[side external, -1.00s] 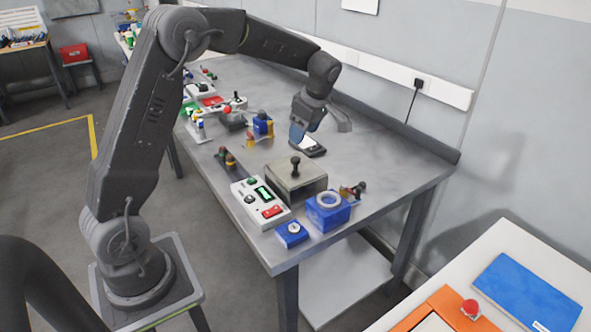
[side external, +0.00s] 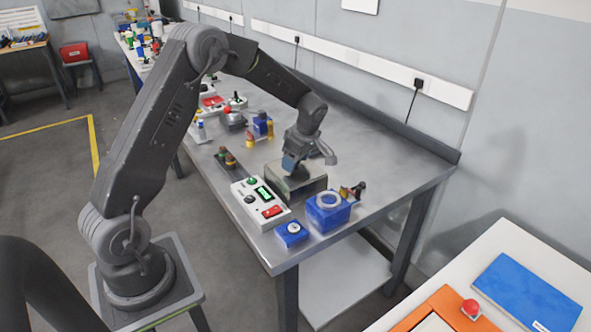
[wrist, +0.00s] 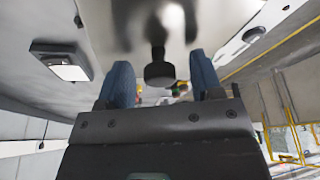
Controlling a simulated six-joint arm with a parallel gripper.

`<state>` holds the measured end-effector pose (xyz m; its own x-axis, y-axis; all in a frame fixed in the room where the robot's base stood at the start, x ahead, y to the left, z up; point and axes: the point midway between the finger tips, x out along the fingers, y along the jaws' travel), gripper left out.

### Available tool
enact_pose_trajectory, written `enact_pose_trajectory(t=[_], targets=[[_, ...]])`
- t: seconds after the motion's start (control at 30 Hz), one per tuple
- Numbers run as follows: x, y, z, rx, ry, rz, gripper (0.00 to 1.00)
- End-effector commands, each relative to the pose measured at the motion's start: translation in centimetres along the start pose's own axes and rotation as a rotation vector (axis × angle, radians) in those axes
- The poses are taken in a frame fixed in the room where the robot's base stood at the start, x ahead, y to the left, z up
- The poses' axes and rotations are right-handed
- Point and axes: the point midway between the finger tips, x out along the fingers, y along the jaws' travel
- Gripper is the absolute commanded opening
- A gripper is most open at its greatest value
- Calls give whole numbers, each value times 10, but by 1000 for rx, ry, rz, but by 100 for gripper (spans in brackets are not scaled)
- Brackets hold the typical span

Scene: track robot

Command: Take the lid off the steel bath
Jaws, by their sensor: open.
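The steel bath (side external: 303,196) is a boxy metal container on the bench, with its flat lid (side external: 318,177) on it. In the side view my gripper (side external: 291,168) is right above the lid, pointing down, and hides the lid's black knob. In the wrist view the round black knob (wrist: 159,74) shows between the two blue fingertips of my gripper (wrist: 161,82), with a gap on either side. My gripper is open and holds nothing. I cannot tell exactly how low the fingertips are against the knob.
A control box (side external: 260,203) with a red switch stands left of the bath. A blue block with a white ring (side external: 328,211) and a small blue box (side external: 291,233) stand in front. A dark device with a white face (wrist: 60,66) lies nearby.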

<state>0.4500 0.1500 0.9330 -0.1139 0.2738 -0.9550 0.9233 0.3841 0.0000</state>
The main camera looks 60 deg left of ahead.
Motion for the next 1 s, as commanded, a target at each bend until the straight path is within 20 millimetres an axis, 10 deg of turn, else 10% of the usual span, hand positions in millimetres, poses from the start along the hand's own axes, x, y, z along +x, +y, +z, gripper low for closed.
enact_pose_trajectory(t=[0.7,1.0], targets=[[-1,0,0,0,0,0,5],[-4,0,-1,-1,0,1,5]])
